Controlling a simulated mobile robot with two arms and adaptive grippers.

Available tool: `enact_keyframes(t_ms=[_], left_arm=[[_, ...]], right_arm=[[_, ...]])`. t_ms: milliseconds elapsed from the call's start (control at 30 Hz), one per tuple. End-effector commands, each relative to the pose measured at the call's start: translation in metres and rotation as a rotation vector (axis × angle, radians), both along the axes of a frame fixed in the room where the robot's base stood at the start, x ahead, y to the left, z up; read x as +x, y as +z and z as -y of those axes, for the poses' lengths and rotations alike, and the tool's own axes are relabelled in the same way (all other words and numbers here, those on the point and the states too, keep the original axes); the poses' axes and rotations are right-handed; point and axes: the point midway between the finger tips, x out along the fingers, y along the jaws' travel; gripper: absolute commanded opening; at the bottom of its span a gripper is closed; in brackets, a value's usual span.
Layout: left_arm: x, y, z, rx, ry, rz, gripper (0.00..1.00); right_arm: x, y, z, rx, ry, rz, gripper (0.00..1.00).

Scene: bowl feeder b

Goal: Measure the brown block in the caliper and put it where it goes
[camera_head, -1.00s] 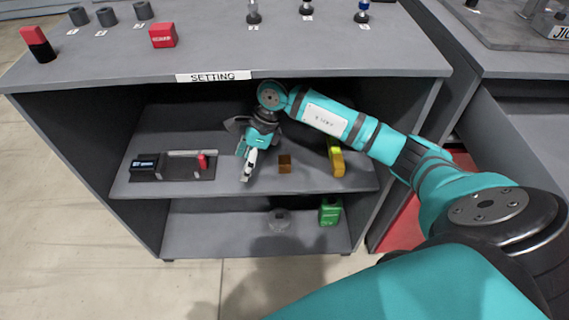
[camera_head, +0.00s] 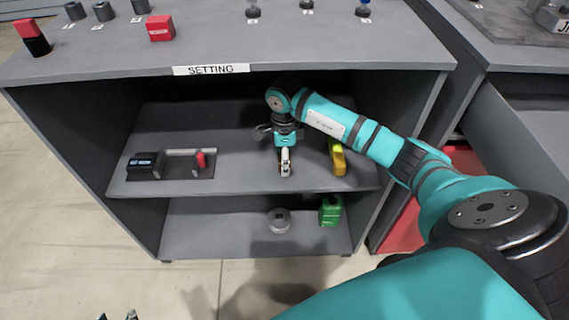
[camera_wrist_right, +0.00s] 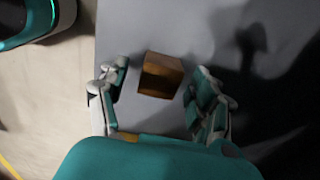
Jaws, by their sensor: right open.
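The brown block (camera_wrist_right: 161,75) lies on the middle shelf. In the right wrist view it sits between the two fingers of my right gripper (camera_wrist_right: 157,82), with a gap on both sides. In the head view my right gripper (camera_head: 285,170) points down at the shelf and hides the block. The caliper (camera_head: 178,154) lies on the same shelf to the left, with a black display body and a red slider. Small teal and dark parts, apparently my left gripper (camera_head: 117,317), show at the bottom edge; their opening is unclear.
A yellow block (camera_head: 337,158) stands close right of my right gripper. The lower shelf holds a grey ring (camera_head: 279,220) and a green block (camera_head: 330,211). The tabletop (camera_head: 330,50) overhangs the shelf. The shelf between caliper and gripper is clear.

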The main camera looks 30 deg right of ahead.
Motion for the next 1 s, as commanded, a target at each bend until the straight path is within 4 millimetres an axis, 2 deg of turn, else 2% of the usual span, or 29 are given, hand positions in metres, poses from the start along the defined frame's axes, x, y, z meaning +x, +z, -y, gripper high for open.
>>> enact_keyframes(t_ms=[267, 733, 1000], left_arm=[[0.0021, 0.0016, 0.0008, -0.003, -0.001, 0.012, 0.4], [0.0017, 0.0012, 0.0008, -0.003, -0.001, 0.01, 0.4], [0.0016, 0.0015, 0.0007, -0.003, -0.001, 0.01, 0.4]], right_arm=[[0.0001, -0.0016, -0.0003, 0.001, 0.001, 0.001, 0.64], [0.0001, -0.0013, -0.0002, 0.001, 0.001, 0.001, 0.03], [0.0003, -0.0006, -0.0001, 0.0, 0.0, 0.001, 0.01]])
